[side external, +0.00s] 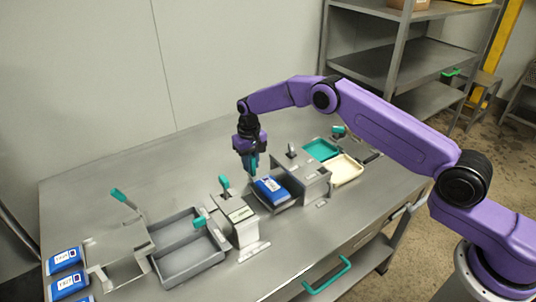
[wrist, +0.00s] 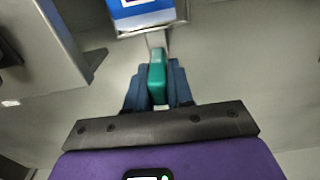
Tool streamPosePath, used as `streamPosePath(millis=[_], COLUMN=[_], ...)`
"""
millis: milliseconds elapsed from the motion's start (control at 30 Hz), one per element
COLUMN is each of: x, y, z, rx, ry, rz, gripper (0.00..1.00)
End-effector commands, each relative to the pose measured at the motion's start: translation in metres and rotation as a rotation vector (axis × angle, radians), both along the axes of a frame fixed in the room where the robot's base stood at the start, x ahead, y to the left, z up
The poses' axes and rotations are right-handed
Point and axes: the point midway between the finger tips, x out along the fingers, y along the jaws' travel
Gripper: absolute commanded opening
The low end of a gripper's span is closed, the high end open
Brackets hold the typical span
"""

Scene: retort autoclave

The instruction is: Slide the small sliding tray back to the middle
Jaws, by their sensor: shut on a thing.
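The small sliding tray (side external: 279,207) is grey and carries a blue pouch (side external: 269,187) with a white label. It sits between two grey metal housings near the middle of the table. My gripper (side external: 251,168) points down at the tray's back end. In the wrist view my gripper (wrist: 157,88) is shut on the tray's upright teal handle (wrist: 157,70). The tray's edge (wrist: 148,30) and part of the pouch (wrist: 140,8) show at the top of that view, cut off by the frame.
Grey housings stand left (side external: 239,219) and right (side external: 305,175) of the tray. Farther left are a two-part grey bin (side external: 187,262), a teal-handled metal piece (side external: 115,245) and several blue pouches (side external: 66,259). Teal (side external: 321,149) and cream (side external: 346,170) trays are at right. The table behind is clear.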

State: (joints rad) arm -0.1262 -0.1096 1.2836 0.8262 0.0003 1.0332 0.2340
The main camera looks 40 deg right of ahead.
Motion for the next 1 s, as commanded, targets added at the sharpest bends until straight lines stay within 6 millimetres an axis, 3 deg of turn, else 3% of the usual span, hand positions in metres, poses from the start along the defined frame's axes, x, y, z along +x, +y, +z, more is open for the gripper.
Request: streamPosePath(millis=[133,467,500,533,867,1000], x=[0.001,0.001,0.001,0.001,0.000,0.001], y=[0.018,0.020,0.020,0.020,0.019,0.019], z=[0.001,0.001,0.001,0.001,0.002,0.014], rx=[0.001,0.001,0.001,0.001,0.000,0.001], ry=[-0.005,-0.004,-0.004,-0.004,-0.003,-0.004], rz=[-0.001,-0.002,-0.002,-0.002,-0.002,-0.002], gripper=[0.00,0.00,0.34,0.43,0.43,0.43])
